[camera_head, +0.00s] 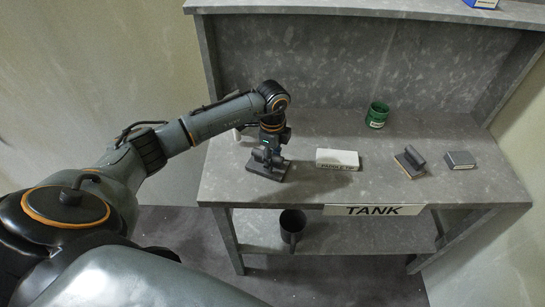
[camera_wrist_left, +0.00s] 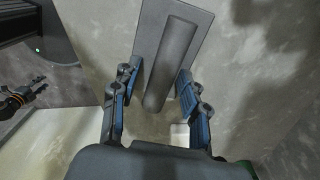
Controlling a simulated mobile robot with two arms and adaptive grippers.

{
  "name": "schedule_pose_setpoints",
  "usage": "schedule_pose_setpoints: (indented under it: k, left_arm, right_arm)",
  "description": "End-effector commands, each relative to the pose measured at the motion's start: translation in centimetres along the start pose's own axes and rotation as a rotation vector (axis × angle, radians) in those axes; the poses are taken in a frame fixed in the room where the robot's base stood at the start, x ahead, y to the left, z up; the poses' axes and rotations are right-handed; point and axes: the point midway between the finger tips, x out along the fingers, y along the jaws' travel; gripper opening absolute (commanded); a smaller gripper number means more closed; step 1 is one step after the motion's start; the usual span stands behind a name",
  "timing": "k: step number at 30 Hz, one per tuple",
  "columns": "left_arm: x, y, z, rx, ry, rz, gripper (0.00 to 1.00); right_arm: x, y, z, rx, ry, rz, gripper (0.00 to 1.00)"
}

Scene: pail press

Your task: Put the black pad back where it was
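A dark flat pad (camera_head: 258,170) lies under my left gripper (camera_head: 268,154) on the left part of the grey bench. In the left wrist view it is a grey-looking plate (camera_wrist_left: 205,38) with a long raised handle (camera_wrist_left: 168,62). My left gripper's blue-lined fingers (camera_wrist_left: 160,84) are open, one on each side of the handle, with a gap visible on the left side. Whether either finger touches is unclear. A second dark pad with a handle (camera_head: 410,162) lies on the right part of the bench.
A white lettered block (camera_head: 337,159) lies mid-bench, a dark block (camera_head: 460,160) at far right, and a green cup (camera_head: 377,114) behind. A small pale object (camera_head: 237,134) is partly hidden by my arm. A dark pail (camera_head: 292,225) stands on the lower shelf, near the TANK sign (camera_head: 375,210).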

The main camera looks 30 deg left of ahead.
Motion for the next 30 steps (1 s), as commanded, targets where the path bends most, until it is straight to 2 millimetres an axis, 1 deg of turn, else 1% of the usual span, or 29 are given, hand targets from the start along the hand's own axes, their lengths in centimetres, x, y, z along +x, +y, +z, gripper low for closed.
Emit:
schedule_pose_setpoints:
  k: [5,7,11,18,21,25,30]
  left_arm:
    - [-0.6,0.0,0.0,0.0,0.0,-0.001,0.45]
    - [-1.1,-0.1,0.0,0.0,0.0,-0.003,0.45]
    - [-3.5,-0.1,0.1,0.001,0.0,-0.006,0.45]
    - [-8.7,-0.1,0.0,0.0,0.001,-0.005,0.45]
    - [-10.3,-0.1,0.0,0.0,0.001,-0.004,0.45]
    - [-11.7,-0.1,0.0,0.001,0.001,-0.002,0.45]
    - [-12.4,0.0,0.0,0.0,-0.001,0.0,0.45]
  right_arm:
    - [-0.4,0.2,0.0,-0.001,-0.001,0.003,0.4]
    - [0.1,0.3,0.1,-0.002,-0.001,0.004,0.4]
    - [0.6,0.3,0.1,-0.002,-0.001,0.004,0.4]
    - [1.6,0.3,0.2,-0.002,-0.001,0.004,0.4]
    - [1.9,0.3,0.3,-0.002,-0.001,0.004,0.4]
    - [2.0,0.3,0.3,-0.002,-0.001,0.004,0.4]
    - [2.1,0.3,0.3,-0.001,-0.001,0.004,0.4]
